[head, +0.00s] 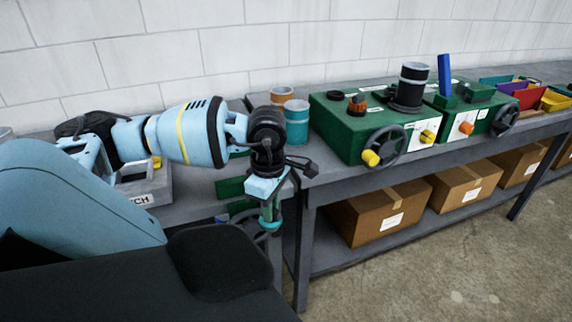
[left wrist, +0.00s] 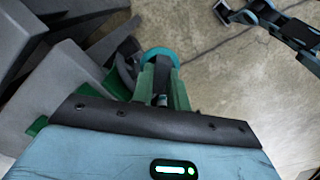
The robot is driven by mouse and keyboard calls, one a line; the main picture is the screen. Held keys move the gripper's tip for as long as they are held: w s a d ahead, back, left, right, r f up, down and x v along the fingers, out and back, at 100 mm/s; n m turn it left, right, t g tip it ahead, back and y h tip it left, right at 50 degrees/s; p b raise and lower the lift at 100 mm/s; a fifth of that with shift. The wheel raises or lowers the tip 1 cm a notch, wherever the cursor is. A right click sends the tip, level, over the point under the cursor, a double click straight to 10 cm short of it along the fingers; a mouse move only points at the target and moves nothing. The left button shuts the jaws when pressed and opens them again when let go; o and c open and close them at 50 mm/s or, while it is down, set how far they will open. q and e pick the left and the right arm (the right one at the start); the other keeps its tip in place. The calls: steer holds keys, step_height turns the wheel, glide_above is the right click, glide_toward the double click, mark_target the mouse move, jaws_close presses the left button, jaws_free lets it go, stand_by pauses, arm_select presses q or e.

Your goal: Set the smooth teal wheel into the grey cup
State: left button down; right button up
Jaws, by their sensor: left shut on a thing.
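My left gripper (head: 270,218) points down in front of the bench, with its fingers shut on the smooth teal wheel (head: 271,226). In the left wrist view the teal wheel (left wrist: 158,53) shows as a curved teal rim just beyond the green fingers (left wrist: 162,82); the fingers hide part of it. It is held in the air, off the bench top. What appears to be my right gripper (left wrist: 232,12) shows at the upper right of the left wrist view, small and far off; its jaws are unclear. I cannot make out the grey cup for certain; a grey rounded thing (head: 6,134) is cut off at the far left.
The grey bench (head: 335,172) runs along the wall. A teal can (head: 297,122) and an orange-brown can (head: 283,97) stand behind my gripper. Green machine boxes (head: 345,130) with dark handwheels (head: 384,146) fill the right. Cardboard boxes (head: 380,215) sit on the lower shelf. The floor in front is clear.

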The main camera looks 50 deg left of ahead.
arm_select(q)
steer(key=w+d+f+m, duration=0.2)
steer(key=d+m, duration=0.3)
steer(key=d, duration=0.4)
steer(key=w+d+f+m, duration=0.1)
steer(key=d+f+m, duration=0.1)
steer(key=d+m, duration=0.5)
steer(key=s+d+r+m, duration=0.1)
steer(key=d+m, duration=0.4)
steer(key=d, duration=0.5)
steer(key=s+d+r+m, duration=0.1)
steer(key=d+m, duration=0.5)
steer(key=d, duration=0.4)
steer(key=shift+d+r+m, duration=0.25)
steer(key=shift+r+m, duration=0.05)
steer(key=shift+r, duration=0.05)
steer(key=shift+s+a, duration=0.1)
steer(key=shift+s, duration=0.05)
